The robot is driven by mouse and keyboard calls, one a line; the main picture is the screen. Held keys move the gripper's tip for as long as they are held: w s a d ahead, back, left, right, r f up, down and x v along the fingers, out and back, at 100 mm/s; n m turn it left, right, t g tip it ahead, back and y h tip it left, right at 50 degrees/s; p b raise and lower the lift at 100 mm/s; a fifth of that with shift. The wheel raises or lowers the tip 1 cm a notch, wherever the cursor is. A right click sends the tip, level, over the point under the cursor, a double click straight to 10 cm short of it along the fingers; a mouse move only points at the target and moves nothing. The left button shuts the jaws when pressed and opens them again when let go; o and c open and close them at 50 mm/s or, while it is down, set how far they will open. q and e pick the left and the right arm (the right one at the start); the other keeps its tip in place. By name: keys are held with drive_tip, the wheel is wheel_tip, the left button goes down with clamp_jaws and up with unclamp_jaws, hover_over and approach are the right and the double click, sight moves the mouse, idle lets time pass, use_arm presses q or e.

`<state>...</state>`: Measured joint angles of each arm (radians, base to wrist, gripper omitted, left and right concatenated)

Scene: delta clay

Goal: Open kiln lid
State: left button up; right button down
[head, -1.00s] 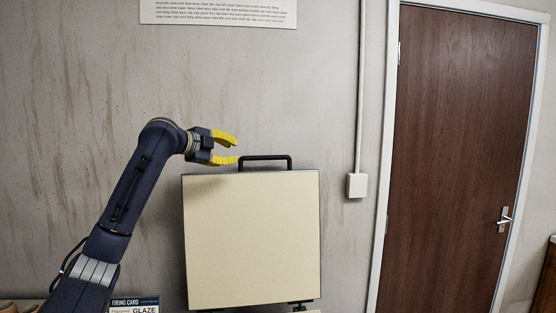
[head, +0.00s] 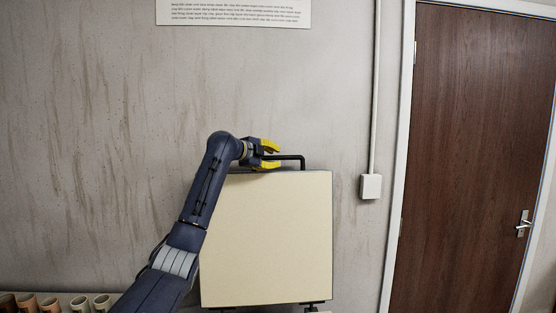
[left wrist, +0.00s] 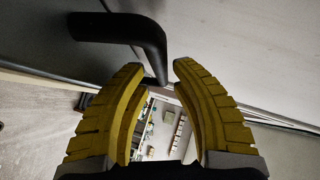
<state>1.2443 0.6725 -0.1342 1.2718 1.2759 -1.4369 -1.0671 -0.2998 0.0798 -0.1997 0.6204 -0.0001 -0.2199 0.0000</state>
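The kiln lid (head: 270,240) is a cream square panel standing upright in front of the wall, with dark fittings at its bottom edge. A black bar handle (head: 293,157) rises from its top edge. My left gripper (head: 275,155), with yellow fingers, is at the handle's left end in the head view. In the left wrist view the two fingers (left wrist: 160,72) are apart, and the black handle (left wrist: 120,28) shows just beyond the tips, one end reaching the gap. I cannot tell whether they touch. The kiln body is mostly out of view. My right gripper is not in view.
Several clay cups (head: 50,304) stand on a surface at the lower left. A grey wall with a white pipe box (head: 370,187) is behind, and a brown door (head: 475,150) is at the right. Space above the lid is clear.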

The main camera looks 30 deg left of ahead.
use_arm(q)
drive_tip(key=shift+x, duration=1.4)
clamp_jaws()
